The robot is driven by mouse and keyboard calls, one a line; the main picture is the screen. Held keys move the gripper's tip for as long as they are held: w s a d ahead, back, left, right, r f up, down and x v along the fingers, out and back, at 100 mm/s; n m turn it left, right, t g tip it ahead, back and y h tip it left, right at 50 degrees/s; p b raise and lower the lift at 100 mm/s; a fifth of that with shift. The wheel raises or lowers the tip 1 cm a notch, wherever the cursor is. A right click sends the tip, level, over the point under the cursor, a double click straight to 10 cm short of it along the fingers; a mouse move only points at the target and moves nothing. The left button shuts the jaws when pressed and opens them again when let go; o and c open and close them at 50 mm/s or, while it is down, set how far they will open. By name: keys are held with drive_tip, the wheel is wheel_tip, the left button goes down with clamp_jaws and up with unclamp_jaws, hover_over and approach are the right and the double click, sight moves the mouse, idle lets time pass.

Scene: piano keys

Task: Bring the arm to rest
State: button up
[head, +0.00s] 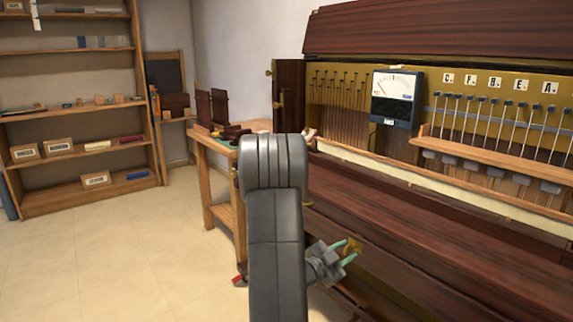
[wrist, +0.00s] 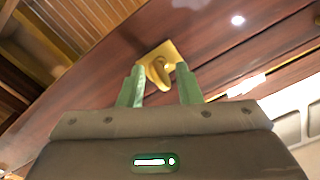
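My gripper (head: 350,250) is low in front of the piano, right of my grey arm in the head view. Its two green fingers stand apart, and they also show in the wrist view (wrist: 160,85). A brass knob or hook on a square plate (wrist: 171,50) is fixed to the dark wood just beyond the fingertips. It appears between the fingers, with a gap visible on each side; nothing looks gripped. The upright piano (head: 400,215) has its front open, showing tuning pins and hammers. My arm hides part of the piano and workbench.
A wooden workbench (head: 205,150) with dark wooden parts stands left of the piano. A shelf unit (head: 75,150) with boxes is at the far left. A dial meter (head: 395,97) sits on the piano. The tiled floor (head: 120,260) at left is clear.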

drive_tip(key=m+b, duration=0.3)
drive_tip(key=m, duration=0.3)
drive_tip(key=shift+f, duration=0.15)
drive_tip(key=m+b, duration=0.3)
drive_tip(key=m, duration=0.2)
drive_tip(key=shift+m, duration=0.4)
drive_tip(key=shift+r, duration=0.3)
